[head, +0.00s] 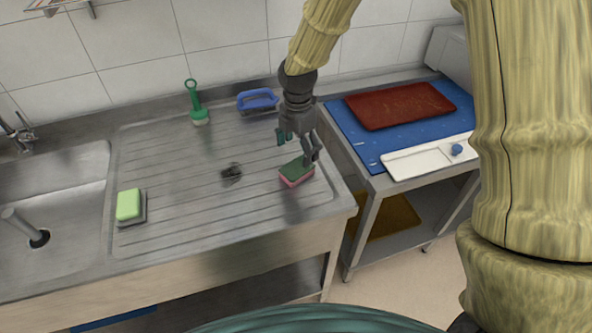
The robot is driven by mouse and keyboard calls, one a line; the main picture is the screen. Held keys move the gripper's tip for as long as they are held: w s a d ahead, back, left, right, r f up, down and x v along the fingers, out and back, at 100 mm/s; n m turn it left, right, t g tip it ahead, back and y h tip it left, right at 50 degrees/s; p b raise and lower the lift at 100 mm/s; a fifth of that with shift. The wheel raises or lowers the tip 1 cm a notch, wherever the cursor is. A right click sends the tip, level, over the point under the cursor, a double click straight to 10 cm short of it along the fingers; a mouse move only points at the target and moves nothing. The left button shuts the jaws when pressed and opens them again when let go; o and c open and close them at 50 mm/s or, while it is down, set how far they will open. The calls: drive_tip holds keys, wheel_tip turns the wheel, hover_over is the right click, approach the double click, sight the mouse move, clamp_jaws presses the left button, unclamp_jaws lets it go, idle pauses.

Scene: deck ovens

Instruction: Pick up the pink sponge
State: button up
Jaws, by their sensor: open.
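The pink sponge (294,181) lies on the ribbed steel drainboard near its right front corner. Its top is dark green and its side is pink. My gripper (297,150) is open and points down just above the sponge. One finger is close to the sponge's right back corner and the other is up and to the left. I cannot tell whether a finger touches the sponge.
On the drainboard (190,235) are a green sponge (129,205), a dark steel scourer (231,172), a green brush (197,108) and a blue-handled brush (257,100). A sink is at left. A side table at right holds a blue mat (354,146) and a red board (400,104).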

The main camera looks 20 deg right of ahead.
sight(297, 167)
drive_tip(key=shift+w+f+p, duration=0.2)
drive_tip(key=shift+f+p, duration=1.45)
drive_tip(key=shift+f, duration=2.6)
drive_tip(key=c, duration=0.8)
drive_tip(key=shift+r+b, duration=0.8)
drive_tip(key=shift+r, duration=0.35)
drive_tip(key=s+r+b, duration=0.1)
drive_tip(key=s, duration=0.4)
drive_tip(key=s+d+r+b, duration=0.1)
drive_tip(key=s+b, duration=0.1)
drive_tip(key=s, duration=0.3)
drive_tip(key=s+b, duration=0.2)
drive_tip(key=s, duration=0.4)
drive_tip(key=shift+d+r, duration=0.15)
drive_tip(key=shift+r, duration=0.25)
drive_tip(key=shift+c, duration=1)
